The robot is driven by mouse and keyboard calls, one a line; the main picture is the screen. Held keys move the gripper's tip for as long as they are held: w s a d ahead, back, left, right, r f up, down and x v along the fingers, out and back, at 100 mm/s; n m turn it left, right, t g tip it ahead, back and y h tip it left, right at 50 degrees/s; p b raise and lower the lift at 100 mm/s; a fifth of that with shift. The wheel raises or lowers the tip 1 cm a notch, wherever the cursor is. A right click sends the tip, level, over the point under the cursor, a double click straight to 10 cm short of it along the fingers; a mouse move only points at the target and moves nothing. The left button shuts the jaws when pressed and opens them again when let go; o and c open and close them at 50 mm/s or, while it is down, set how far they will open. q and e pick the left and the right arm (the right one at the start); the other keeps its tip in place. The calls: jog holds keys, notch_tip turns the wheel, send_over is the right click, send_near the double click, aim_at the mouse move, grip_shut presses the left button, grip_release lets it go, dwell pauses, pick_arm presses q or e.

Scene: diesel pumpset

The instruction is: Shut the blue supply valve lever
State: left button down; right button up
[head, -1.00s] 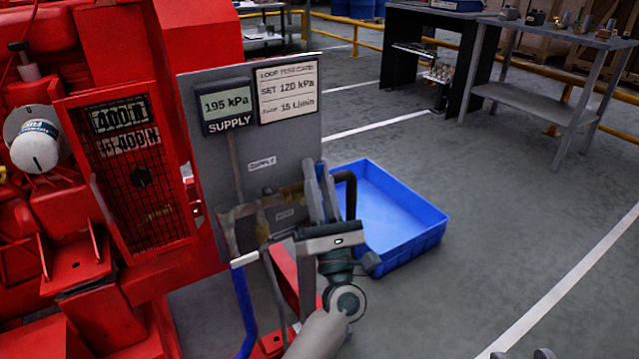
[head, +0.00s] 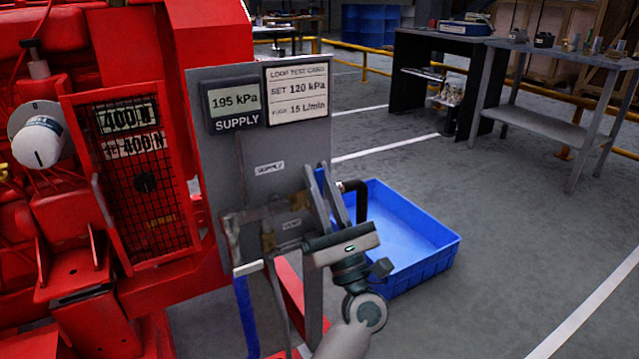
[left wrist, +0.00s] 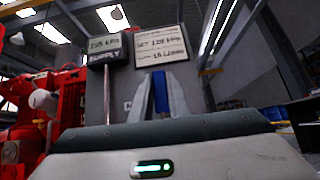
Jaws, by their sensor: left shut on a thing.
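The blue supply valve lever (head: 320,178) is a narrow blue strip at the right edge of the grey panel (head: 255,150), mostly hidden by my fingers. My left gripper (head: 325,172) has its two grey fingers on either side of it and is shut on it. In the left wrist view the blue lever (left wrist: 160,93) stands upright between the fingertips (left wrist: 160,84). The supply display (head: 234,105) reads 195 kPa. The card (head: 297,90) beside it says SET 120 kPa. Brass fittings on the panel are partly hidden. My right gripper is out of view.
A red engine (head: 130,45) with a mesh guard (head: 145,185) stands close on the left. A blue bin (head: 425,265) sits on the floor behind my gripper, near a black hose (head: 355,187). A blue pipe (head: 246,315) runs below the panel. Floor at right is clear.

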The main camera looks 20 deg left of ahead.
pick_arm(q)
jog(key=shift+f, duration=0.1)
jog(key=c, duration=1.7)
grip_release()
jog(key=v, duration=1.7)
jog(key=shift+s+d+f, duration=0.1)
jog(key=shift+d, duration=0.05)
